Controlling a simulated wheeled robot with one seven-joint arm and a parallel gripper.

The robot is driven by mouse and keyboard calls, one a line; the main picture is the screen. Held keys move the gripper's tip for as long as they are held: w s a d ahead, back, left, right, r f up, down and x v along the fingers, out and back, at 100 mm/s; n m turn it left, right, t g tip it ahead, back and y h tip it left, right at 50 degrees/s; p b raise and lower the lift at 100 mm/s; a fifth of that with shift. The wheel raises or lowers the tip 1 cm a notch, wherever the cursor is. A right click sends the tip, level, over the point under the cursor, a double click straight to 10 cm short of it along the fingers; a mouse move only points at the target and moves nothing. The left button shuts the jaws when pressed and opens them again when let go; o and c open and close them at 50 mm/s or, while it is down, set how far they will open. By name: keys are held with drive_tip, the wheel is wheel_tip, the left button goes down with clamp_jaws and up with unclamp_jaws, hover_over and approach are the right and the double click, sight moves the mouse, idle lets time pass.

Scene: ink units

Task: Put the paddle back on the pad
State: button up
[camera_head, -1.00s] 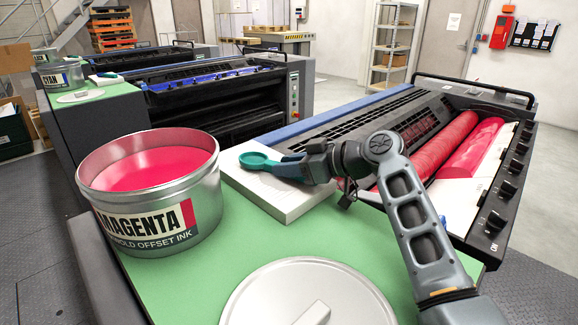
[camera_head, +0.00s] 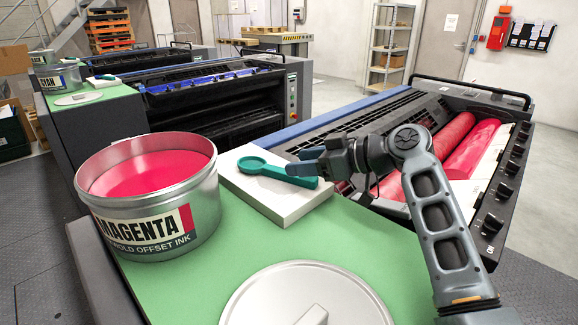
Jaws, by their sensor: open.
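The teal paddle (camera_head: 278,172) lies on the white pad (camera_head: 290,208), its round ring end to the left and its handle to the right. My gripper (camera_head: 297,164) is open and empty, just to the right of the handle and apparently a little clear of it. The fingers point left toward the paddle. The pad sits on the green-topped counter beside the ink can, and much of its top shows.
A large open can of magenta ink (camera_head: 150,195) stands left of the pad. A round metal lid (camera_head: 305,298) lies in front on the green counter (camera_head: 240,245). The press with red rollers (camera_head: 470,150) is at right, close to my arm.

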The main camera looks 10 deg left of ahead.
drive_tip(key=b+v, duration=0.1)
drive_tip(key=v, duration=0.6)
drive_tip(key=shift+d+r, duration=0.15)
drive_tip(key=shift+d, duration=0.05)
